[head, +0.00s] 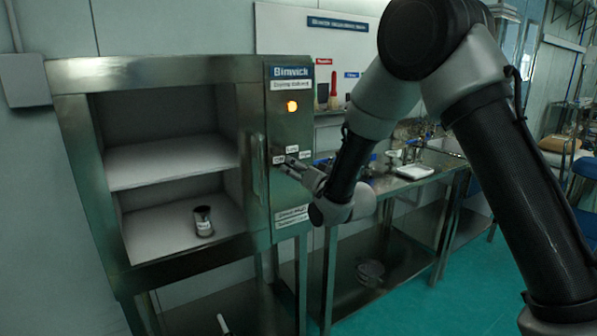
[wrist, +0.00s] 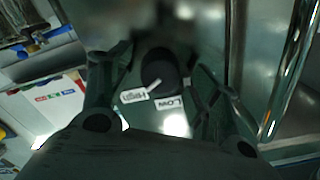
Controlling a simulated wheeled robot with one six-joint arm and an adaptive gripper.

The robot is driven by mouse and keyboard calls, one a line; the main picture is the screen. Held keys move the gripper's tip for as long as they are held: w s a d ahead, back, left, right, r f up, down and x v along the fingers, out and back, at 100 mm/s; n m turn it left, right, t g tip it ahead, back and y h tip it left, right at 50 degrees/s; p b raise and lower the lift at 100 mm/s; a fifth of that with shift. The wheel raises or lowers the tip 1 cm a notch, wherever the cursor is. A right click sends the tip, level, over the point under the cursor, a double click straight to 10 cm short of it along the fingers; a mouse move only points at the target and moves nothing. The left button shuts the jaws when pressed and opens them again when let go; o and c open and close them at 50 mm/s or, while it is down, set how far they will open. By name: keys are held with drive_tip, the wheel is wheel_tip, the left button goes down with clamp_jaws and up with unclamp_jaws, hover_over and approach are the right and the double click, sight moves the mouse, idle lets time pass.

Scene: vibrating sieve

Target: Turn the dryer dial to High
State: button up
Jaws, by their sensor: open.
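The dryer (head: 150,72) is a steel cabinet with an open front and a control panel on its right. Its black round dial (wrist: 160,68) shows in the wrist view, with a white pointer mark on its lower side that appears directed toward the High label (wrist: 134,95). The Low label (wrist: 169,103) is just right of it. My gripper (head: 287,165) is at the panel in the head view and hides the dial there. In the wrist view my gripper's (wrist: 163,75) open fingers stand on either side of the dial; contact is unclear.
An amber lamp (head: 292,106) glows on the panel. A small metal-looking container (head: 203,221) stands on the dryer's lower shelf. A steel bench (head: 425,182) with a white tray and glassware is to the right. Green floor (head: 465,270) is open at the lower right.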

drive_tip(key=v, duration=1.2)
